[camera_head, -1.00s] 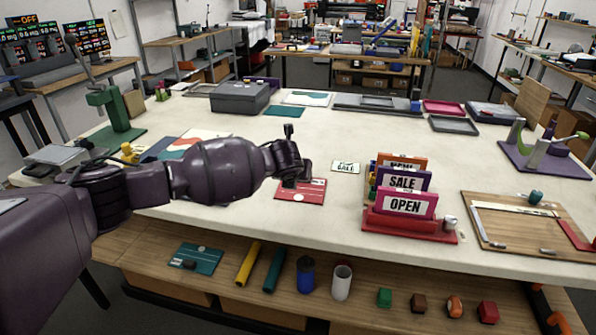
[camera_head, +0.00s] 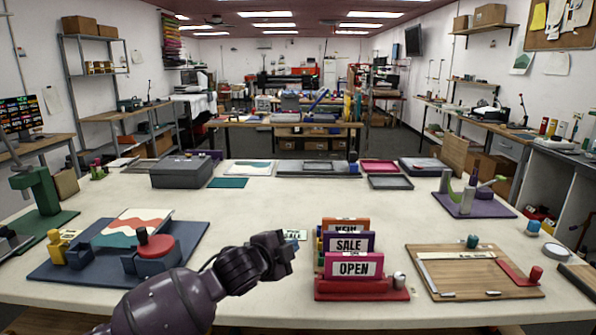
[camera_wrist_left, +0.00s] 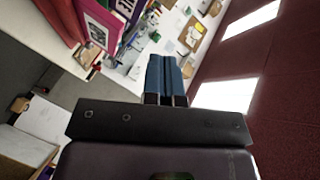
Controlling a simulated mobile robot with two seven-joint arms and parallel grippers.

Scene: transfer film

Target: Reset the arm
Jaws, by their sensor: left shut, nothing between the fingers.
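My left arm comes in from the bottom left in the head view, and my left gripper (camera_head: 280,254) is over the front of the white table (camera_head: 270,205). The gripper is just left of the red sign rack (camera_head: 362,292), apart from it in the picture. In the left wrist view the two blue fingers of the left gripper (camera_wrist_left: 166,75) lie side by side, shut and empty. A small white SALE card (camera_head: 294,234) is partly hidden behind the gripper. My right gripper is in neither view.
The rack holds upright signs, with a pink OPEN sign (camera_head: 354,265) in front. A blue board (camera_head: 60,262) with a red-topped fixture lies to the left. A wooden cutting board (camera_head: 460,278) lies to the right. The table middle is clear.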

